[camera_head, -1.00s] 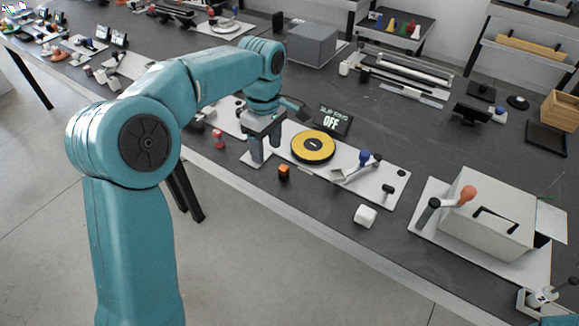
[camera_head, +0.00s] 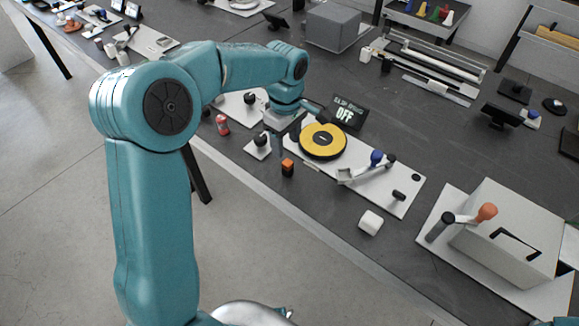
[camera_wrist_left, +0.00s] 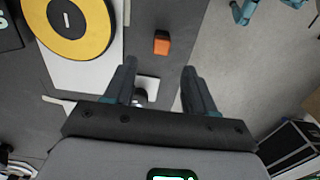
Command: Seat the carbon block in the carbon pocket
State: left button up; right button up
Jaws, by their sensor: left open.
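A small orange-and-dark block (camera_head: 288,167), which I take for the carbon block, sits on the dark bench in front of the yellow disc (camera_head: 322,154). In the left wrist view the block (camera_wrist_left: 161,42) lies just beyond the fingertips, between their lines. My left gripper (camera_head: 276,146) is above the bench, left of the block; its fingers (camera_wrist_left: 158,70) are spread and empty. A pale bracket on a lever (camera_head: 347,176) stands right of the disc, on the same white plate. I cannot tell for certain whether it is the carbon pocket. My right gripper is not in view.
The slip ring sign (camera_head: 345,114) reads OFF. A white block (camera_head: 370,223) and a big light box (camera_head: 510,235) are to the right. Bare bench surrounds the orange-and-dark block.

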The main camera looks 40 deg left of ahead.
aim_at(288, 162)
pick_arm(q)
jog(key=f, duration=0.3)
jog(key=shift+s, duration=0.35)
jog(key=shift+w+d+f, duration=0.15)
jog(key=shift+f, duration=1.25)
jog(key=shift+w+d+f, duration=0.1)
jog(key=shift+w+f, duration=0.05)
jog(key=shift+f, duration=1.2)
grip_shut()
